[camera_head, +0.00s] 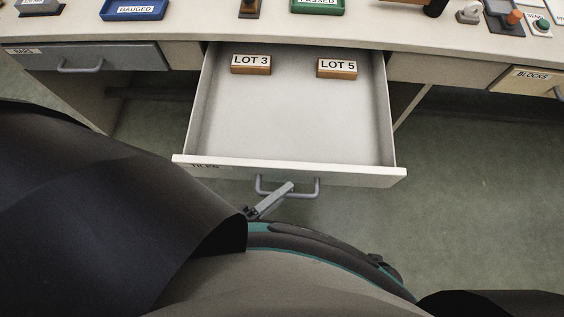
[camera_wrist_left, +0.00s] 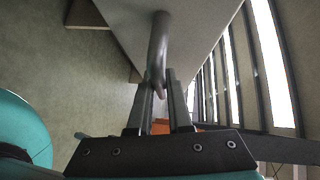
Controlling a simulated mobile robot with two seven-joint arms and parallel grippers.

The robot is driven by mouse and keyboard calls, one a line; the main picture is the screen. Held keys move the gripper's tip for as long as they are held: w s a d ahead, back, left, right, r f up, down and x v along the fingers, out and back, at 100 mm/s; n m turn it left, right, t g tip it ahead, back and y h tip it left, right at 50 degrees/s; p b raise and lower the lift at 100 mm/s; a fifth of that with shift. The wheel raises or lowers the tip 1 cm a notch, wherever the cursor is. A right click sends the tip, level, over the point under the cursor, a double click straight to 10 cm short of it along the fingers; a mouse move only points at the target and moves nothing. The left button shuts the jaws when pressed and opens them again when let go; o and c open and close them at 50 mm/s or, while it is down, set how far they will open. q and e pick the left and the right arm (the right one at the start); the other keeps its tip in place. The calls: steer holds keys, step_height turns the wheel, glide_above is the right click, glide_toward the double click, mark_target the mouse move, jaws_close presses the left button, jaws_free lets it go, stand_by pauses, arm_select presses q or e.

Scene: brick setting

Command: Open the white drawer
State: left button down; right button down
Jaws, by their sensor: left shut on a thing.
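The white drawer (camera_head: 290,120) is pulled out from under the counter, in the middle of the head view. Two wooden blocks lie inside it, one labelled LOT 3 (camera_head: 251,65) and one labelled LOT 5 (camera_head: 337,69). The drawer's grey handle (camera_head: 302,193) is on its front face, and it also shows in the left wrist view (camera_wrist_left: 158,45). My left gripper (camera_head: 287,188) is shut on the handle; its fingers (camera_wrist_left: 161,88) lie on both sides of the bar. My right gripper is not in view.
A grey drawer (camera_head: 88,57) is at the left and a cream drawer labelled BLOCKS (camera_head: 527,79) at the right. The countertop (camera_head: 400,25) holds a blue tray (camera_head: 134,9), a green tray (camera_head: 317,6) and a button box (camera_head: 540,25). Open floor (camera_head: 470,190) lies to the right.

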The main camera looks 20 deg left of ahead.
arm_select(q)
steer(key=c, duration=0.8)
jaws_free()
steer(key=shift+c, duration=0.2)
steer(key=p+v, duration=0.1)
steer(key=v, duration=1.4)
steer(key=shift+s+p, duration=0.15)
steer(key=shift+p, duration=0.15)
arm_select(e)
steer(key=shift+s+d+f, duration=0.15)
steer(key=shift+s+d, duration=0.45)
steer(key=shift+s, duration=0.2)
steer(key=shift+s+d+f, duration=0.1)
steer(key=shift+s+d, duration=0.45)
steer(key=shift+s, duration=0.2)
